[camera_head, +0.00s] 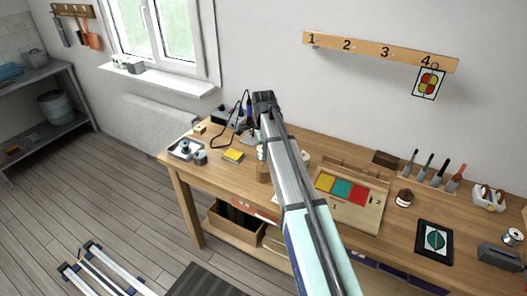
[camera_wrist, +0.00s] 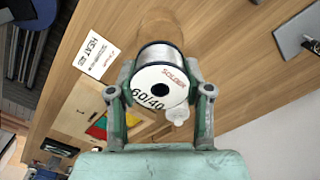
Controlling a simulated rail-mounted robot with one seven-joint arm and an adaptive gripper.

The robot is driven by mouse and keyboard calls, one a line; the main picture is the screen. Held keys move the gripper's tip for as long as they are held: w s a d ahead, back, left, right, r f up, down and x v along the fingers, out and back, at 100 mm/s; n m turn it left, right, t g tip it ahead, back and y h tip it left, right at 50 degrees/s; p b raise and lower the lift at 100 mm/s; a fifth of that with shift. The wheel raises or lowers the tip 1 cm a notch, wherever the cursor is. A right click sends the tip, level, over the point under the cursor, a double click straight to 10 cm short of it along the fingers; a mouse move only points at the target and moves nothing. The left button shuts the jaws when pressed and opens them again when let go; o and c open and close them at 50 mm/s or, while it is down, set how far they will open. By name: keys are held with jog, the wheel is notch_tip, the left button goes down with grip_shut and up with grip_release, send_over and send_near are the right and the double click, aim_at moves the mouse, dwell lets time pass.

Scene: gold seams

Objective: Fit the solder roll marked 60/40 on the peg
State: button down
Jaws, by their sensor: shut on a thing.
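The solder roll (camera_wrist: 160,82) marked 60/40 and SOLDER is large in the wrist view, its white face and dark centre hole towards the camera. My gripper (camera_wrist: 159,92) is shut on it, one finger on each side of the roll. The wooden bench top shows behind the roll; I cannot tell the gap between them. In the head view my arm covers the middle of the bench, and the gripper and held roll cannot be made out. I cannot pick out the peg in either view.
Another spool (camera_head: 512,236) stands at the bench's right end. A board with yellow, green and red squares (camera_head: 342,188) lies mid-bench. A white HEAT card (camera_wrist: 98,55) lies near the held roll. A dark framed leaf picture (camera_head: 434,242) lies at the front right.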

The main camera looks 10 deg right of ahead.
jog(key=shift+f+b, duration=0.45)
jog(key=shift+f, duration=2.2)
dwell(2.2)
grip_release()
dwell(0.4)
jog(key=shift+r+p, duration=1.95)
jog(key=shift+r, duration=1.6)
